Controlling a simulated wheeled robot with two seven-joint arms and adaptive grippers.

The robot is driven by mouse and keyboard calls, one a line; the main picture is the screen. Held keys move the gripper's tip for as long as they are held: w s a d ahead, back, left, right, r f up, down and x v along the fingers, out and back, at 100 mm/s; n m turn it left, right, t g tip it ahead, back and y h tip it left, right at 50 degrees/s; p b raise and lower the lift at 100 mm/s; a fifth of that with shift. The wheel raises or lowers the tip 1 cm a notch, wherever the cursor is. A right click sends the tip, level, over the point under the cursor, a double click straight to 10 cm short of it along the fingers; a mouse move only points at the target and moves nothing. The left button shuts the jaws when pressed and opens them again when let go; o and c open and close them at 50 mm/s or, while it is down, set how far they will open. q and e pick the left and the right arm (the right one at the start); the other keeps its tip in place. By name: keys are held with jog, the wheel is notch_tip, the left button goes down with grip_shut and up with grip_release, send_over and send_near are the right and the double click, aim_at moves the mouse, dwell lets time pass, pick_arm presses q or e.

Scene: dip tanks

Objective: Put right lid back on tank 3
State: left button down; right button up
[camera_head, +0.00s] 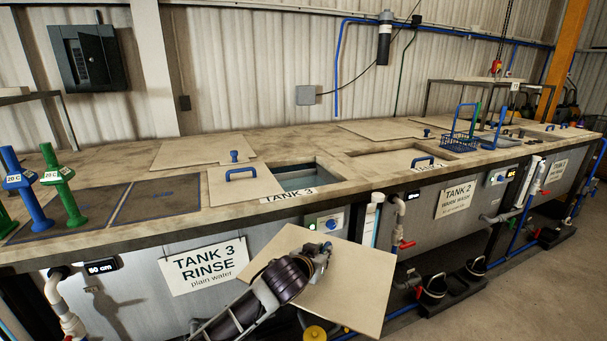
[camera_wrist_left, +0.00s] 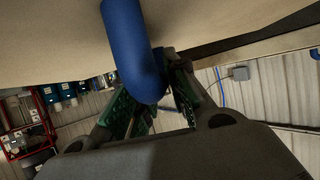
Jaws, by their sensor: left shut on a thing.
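Tank 3's opening (camera_head: 300,179) is uncovered on its right side and shows bluish water. A flat beige lid with a blue handle (camera_head: 238,186) covers the left side. My left gripper (camera_head: 322,256) is shut on the right lid (camera_head: 358,277), a beige square panel, holding it in front of the bench, tilted, below the benchtop. In the left wrist view the lid's blue handle (camera_wrist_left: 128,45) is between the green-padded fingers (camera_wrist_left: 155,105), and the panel (camera_wrist_left: 45,40) fills the top. The arm hides part of the panel. My right gripper is not in view.
The tank 3 sign (camera_head: 203,268) hangs on the front, left of the held lid. A blue basket (camera_head: 459,142) stands on the bench by tank 2. Blue (camera_head: 27,190) and green posts (camera_head: 62,185) stand at the left. A control box (camera_head: 325,221) and pipes are on the front.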

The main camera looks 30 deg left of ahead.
pick_arm(q)
jog(key=w+a+r, duration=0.2)
jog(key=w+r, duration=0.1)
jog(key=r, duration=0.4)
jog(key=w+a+r, duration=0.2)
jog(key=r, duration=0.5)
jog(key=w+a+r+p, duration=0.1)
jog(key=w+a+r, duration=0.6)
jog(key=a+r, duration=0.3)
notch_tip(320, 180, down, 7)
jog(key=a+m+h, duration=0.1)
jog(key=m+h, duration=0.2)
jog(key=h, duration=0.1)
jog(key=s+d+m+g+h, duration=0.1)
jog(key=s+d+m+h, duration=0.1)
jog(key=d+m, duration=0.1)
jog(key=d+m+g+h, duration=0.1)
jog(key=h, duration=0.1)
jog(key=shift+s+d+m+g, duration=0.2)
jog(key=shift+s+m+g, duration=0.1)
jog(key=shift+s, duration=0.1)
jog(key=shift+m+h, duration=0.3)
jog(key=shift+r, duration=0.1)
